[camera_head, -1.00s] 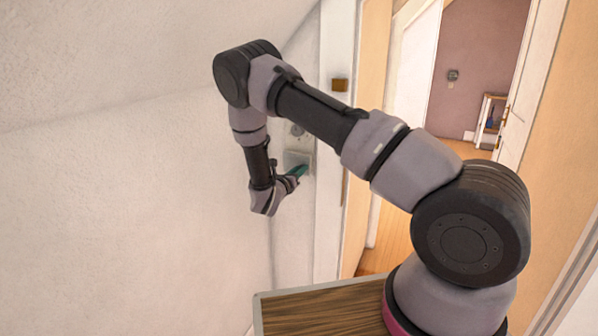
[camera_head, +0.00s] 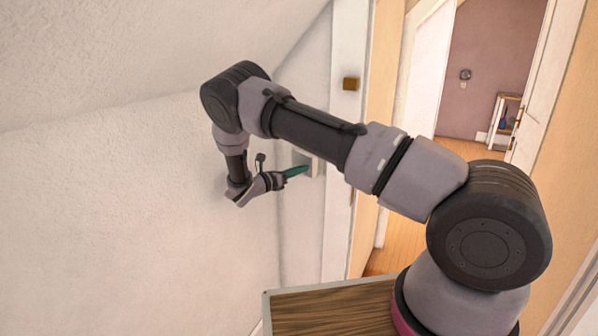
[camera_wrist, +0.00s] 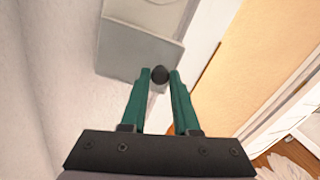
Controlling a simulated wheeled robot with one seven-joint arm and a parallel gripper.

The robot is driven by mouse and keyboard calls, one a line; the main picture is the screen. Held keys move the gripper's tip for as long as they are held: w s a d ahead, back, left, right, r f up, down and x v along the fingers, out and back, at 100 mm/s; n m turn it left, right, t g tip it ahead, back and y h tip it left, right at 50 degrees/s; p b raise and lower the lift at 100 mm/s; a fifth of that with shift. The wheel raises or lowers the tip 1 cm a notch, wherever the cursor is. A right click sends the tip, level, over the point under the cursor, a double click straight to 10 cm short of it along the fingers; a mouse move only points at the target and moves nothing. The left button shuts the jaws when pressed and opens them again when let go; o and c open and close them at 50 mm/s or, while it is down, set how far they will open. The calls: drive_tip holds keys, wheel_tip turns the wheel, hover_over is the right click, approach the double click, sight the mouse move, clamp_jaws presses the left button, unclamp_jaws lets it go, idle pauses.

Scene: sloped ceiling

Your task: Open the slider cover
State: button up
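A pale grey wall box (camera_head: 311,163) is mounted on the white wall by the door frame. In the wrist view the box (camera_wrist: 140,45) fills the top middle, with a flat front panel and a paler upper part. My gripper (camera_head: 304,169) reaches it from the left, its green fingers in front of the box. In the wrist view my gripper (camera_wrist: 160,73) has its fingers apart. A dark round knob (camera_wrist: 160,74) shows between the fingertips, with only a sliver of gap at each side. Whether the fingers touch the knob is not clear.
A doorway (camera_head: 405,235) opens to a room with a small shelf (camera_head: 503,125). The sloped ceiling (camera_head: 150,50) comes down above my arm.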

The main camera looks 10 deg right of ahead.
drive_tip(key=o, duration=0.4)
drive_tip(key=shift+c, duration=0.2)
drive_tip(key=shift+r, duration=0.15)
wheel_tip(320, 180, up, 10)
